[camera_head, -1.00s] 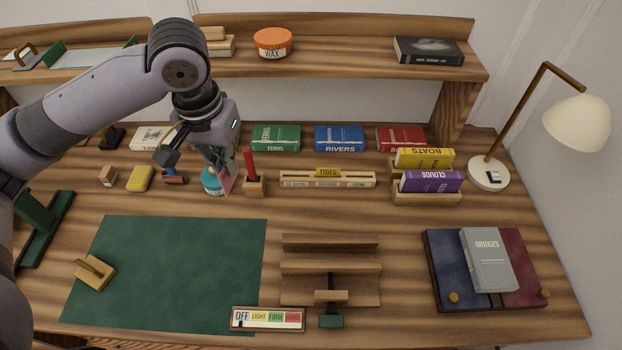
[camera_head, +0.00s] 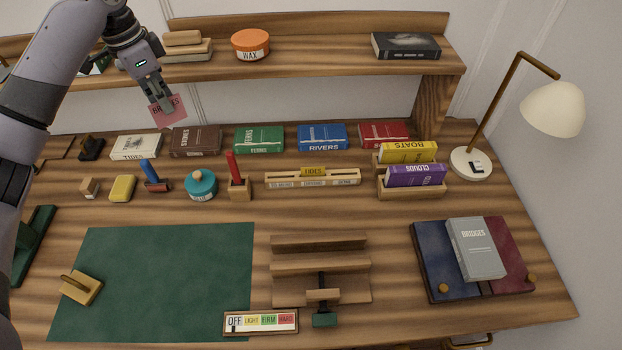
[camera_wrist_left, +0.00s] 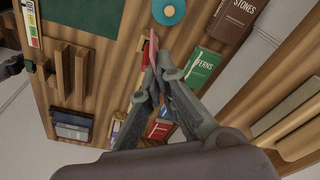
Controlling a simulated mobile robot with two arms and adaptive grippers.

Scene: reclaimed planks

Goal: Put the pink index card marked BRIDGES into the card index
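The pink index card (camera_head: 168,110) has dark lettering, partly covered by the fingers, that looks like BRIDGES. My left gripper (camera_head: 162,98) is shut on its upper edge and holds it up in the air, in front of the wall below the shelf. In the left wrist view, the card (camera_wrist_left: 153,48) shows nearly edge-on between the fingertips (camera_wrist_left: 152,68). The card index appears to be the long, low wooden holder (camera_head: 313,180) at the middle of the desk. A yellow TIDES card (camera_head: 313,171) stands in it; its small front labels are hard to read.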

